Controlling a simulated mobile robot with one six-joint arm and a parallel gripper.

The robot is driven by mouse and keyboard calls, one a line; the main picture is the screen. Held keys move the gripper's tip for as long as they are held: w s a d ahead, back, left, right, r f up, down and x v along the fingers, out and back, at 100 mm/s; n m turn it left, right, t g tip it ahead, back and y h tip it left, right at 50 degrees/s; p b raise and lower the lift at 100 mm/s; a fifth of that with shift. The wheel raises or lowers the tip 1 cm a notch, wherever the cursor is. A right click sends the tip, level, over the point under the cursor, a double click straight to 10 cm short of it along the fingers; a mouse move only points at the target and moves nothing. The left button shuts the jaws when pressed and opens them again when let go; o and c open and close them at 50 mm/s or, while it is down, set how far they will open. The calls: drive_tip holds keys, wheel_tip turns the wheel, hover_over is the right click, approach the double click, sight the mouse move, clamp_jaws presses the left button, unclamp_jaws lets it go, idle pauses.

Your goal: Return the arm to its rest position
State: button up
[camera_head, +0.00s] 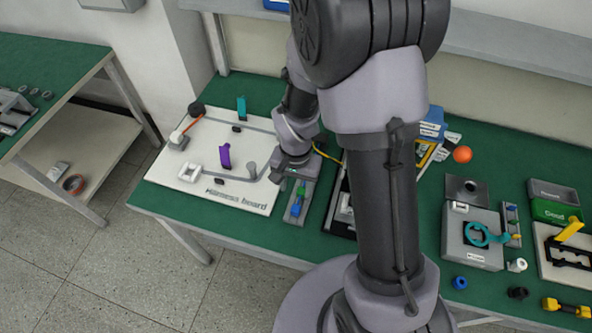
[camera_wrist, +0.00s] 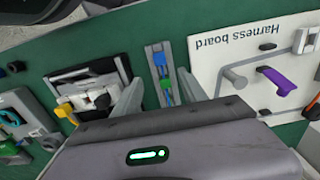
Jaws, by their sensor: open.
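My arm rises across the middle of the head view and bends down to my gripper (camera_head: 291,170), which is over the bench beside the harness board. The wrist view shows my gripper (camera_wrist: 160,82) with its two grey fingers apart and nothing held between them. Between the fingers, seen below, is a narrow grey tray (camera_wrist: 151,52) with blue and green pieces in it. The same narrow tray (camera_head: 293,212) shows in the head view just below my gripper. My arm hides part of the bench's middle.
The white harness board (camera_head: 245,200) carries a purple clip (camera_head: 224,157) and a teal clip (camera_head: 241,107). To the right are a grey fixture with a teal ring (camera_head: 480,234), an orange ball (camera_head: 462,154) and a yellow-black tool (camera_head: 566,307). A second bench (camera_head: 60,62) stands left.

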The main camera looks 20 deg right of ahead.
wheel_tip(320, 180, up, 5)
drive_tip(key=shift+r+p, duration=0.1)
drive_tip(key=shift+p, duration=0.35)
